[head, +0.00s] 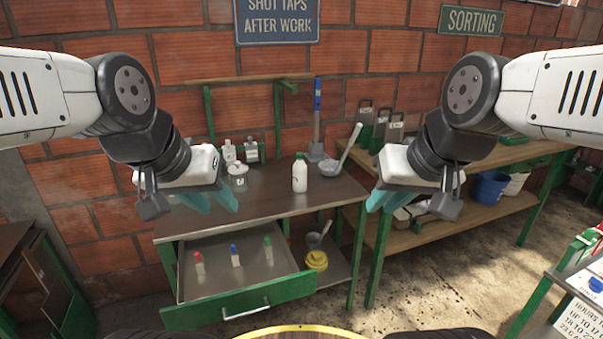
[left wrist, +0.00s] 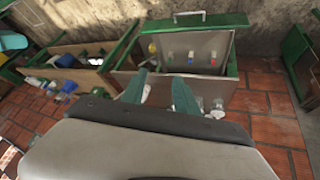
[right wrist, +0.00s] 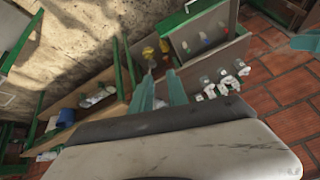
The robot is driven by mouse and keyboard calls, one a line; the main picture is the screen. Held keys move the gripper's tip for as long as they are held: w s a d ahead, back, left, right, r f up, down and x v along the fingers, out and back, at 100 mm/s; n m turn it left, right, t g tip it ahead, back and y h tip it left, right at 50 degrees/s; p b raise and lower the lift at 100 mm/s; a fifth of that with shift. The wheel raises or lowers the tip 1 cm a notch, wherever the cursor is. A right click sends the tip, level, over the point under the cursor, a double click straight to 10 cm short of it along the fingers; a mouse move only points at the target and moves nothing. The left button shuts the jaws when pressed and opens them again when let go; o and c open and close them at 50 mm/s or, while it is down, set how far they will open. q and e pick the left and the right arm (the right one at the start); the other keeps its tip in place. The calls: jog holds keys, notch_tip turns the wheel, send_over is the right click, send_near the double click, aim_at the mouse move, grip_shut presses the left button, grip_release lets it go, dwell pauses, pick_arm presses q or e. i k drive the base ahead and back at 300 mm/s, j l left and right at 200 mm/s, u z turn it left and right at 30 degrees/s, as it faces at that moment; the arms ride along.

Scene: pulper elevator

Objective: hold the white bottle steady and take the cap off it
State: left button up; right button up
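The white bottle (head: 299,177) stands upright on the dark table top (head: 272,205), right of its middle. Neither gripper touches the bottle.
A white jar (head: 238,176) and small pale containers (head: 251,151) stand at the table's back left. A ladle (head: 349,147) and a blue-handled tool (head: 317,105) are at the back right. The open drawer (head: 238,307) juts out in front, holding small colour-topped pieces.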

aim_at(300, 167)
jog(key=i+l+u, duration=0.3)
jog(key=i+l, duration=0.4)
jog(key=i, duration=0.05)
